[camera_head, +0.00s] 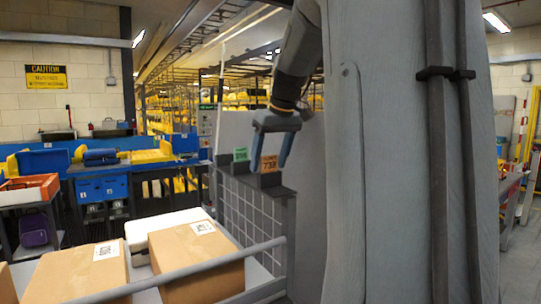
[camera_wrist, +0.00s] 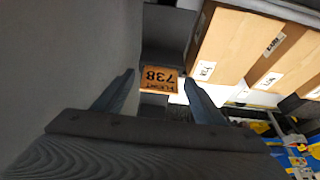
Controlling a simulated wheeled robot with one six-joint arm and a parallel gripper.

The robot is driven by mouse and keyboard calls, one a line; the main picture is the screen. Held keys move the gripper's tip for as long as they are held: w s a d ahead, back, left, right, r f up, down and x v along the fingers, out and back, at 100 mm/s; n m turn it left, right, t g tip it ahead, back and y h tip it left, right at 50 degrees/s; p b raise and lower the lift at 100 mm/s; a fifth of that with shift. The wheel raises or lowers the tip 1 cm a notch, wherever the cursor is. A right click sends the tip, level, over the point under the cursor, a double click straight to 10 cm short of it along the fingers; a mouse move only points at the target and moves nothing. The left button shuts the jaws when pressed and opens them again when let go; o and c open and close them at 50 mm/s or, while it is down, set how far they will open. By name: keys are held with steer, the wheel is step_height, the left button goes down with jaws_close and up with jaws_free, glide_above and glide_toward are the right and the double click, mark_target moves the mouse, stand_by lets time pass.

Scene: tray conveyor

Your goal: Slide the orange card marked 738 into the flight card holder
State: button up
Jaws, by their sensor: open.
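The orange card marked 738 (camera_head: 269,164) stands upright at a dark grey stand (camera_head: 272,181) on top of the grid-sided panel. In the wrist view the same card (camera_wrist: 160,79) appears upside down, between and just beyond my fingertips. My gripper (camera_head: 269,163) is open and points down, with one finger on each side of the card; I see no clear contact. Its two fingers also show in the wrist view (camera_wrist: 160,80). I cannot tell which part is the flight card holder.
A green card (camera_head: 241,154) stands left of the orange one. Cardboard boxes (camera_head: 196,262) and a white box (camera_head: 150,226) lie below, behind a grey rail (camera_head: 190,269). A grey wall panel stands close beside my gripper. Blue and yellow benches are farther back.

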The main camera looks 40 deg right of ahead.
steer(key=c, duration=1.1)
steer(key=shift+r, duration=0.1)
steer(key=shift+r+p, duration=0.4)
steer(key=shift+p, duration=0.1)
steer(key=shift+r+p, duration=2)
steer(key=shift+r, duration=0.25)
step_height(320, 180, up, 4)
steer(key=p, duration=0.3)
steer(key=shift+f, duration=0.1)
